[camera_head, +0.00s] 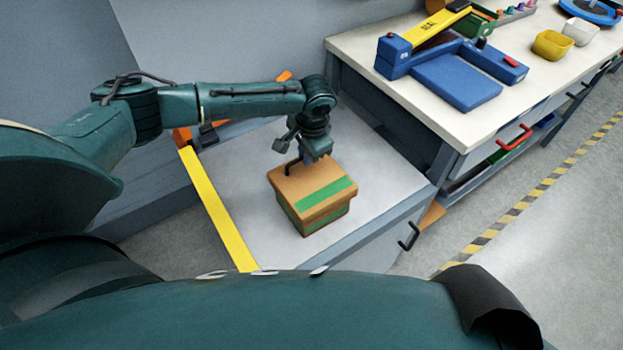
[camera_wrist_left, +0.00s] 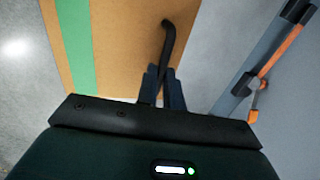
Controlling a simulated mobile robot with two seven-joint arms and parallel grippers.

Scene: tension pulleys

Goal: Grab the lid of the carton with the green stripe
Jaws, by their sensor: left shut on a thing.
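The carton with the green stripe (camera_head: 309,218) stands on a low grey surface in the head view. Its brown lid (camera_head: 318,190) sits on top, with a green band across it and a dark handle (camera_head: 291,165) near its far edge. My left gripper (camera_head: 304,158) comes down from above at the handle. In the left wrist view, the lid (camera_wrist_left: 115,50) and the handle (camera_wrist_left: 168,42) show ahead, and the left gripper's fingers (camera_wrist_left: 162,88) are shut on the handle. My right gripper is not in view.
A yellow strip (camera_head: 217,211) runs along the left of the low surface (camera_head: 370,185). A workbench (camera_head: 440,110) with a blue device (camera_head: 455,80) stands at the right. An orange and black bar (camera_wrist_left: 272,60) shows in the left wrist view. The low surface around the carton is clear.

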